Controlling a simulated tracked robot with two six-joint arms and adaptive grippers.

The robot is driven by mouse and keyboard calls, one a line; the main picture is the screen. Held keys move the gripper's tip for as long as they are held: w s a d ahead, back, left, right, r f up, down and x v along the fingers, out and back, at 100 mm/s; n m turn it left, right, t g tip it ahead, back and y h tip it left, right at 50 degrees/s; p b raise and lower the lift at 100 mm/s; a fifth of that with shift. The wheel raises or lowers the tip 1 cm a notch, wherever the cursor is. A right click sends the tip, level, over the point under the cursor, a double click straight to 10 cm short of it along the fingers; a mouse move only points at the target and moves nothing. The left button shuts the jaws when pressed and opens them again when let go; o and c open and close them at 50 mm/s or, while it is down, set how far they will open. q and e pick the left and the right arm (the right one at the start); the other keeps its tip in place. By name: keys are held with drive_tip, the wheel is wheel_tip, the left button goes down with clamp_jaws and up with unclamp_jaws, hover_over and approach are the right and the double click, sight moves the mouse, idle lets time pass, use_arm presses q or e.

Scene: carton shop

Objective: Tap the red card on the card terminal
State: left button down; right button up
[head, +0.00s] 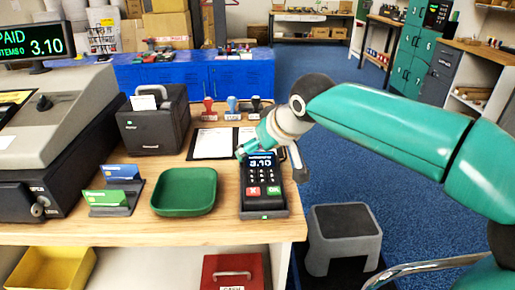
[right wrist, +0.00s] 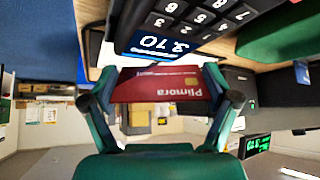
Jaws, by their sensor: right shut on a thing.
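The black card terminal (head: 262,205) stands on the wooden counter near its front right, its lit screen reading 3.10. Its keypad and screen also show close up at the top of the right wrist view (right wrist: 190,25). My right gripper (head: 250,148) is at the terminal's far, screen end. In the right wrist view it is shut on the red card (right wrist: 160,86), which is held across between the fingertips with its chip to the right. The card is close to the terminal's screen end; I cannot tell if they touch. The card is not clear in the head view. My left gripper is not in view.
A green tray (head: 185,192) sits left of the terminal. A holder (head: 112,209) with a blue and a green card stands farther left. Behind are a black printer (head: 154,122), a clipboard (head: 213,144) and stamps (head: 231,106). The register display (head: 36,43) reads PAID 3.10.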

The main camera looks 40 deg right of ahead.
wheel_tip(320, 180, up, 10)
drive_tip(key=p, duration=0.8)
drive_tip(key=shift+f, duration=0.1)
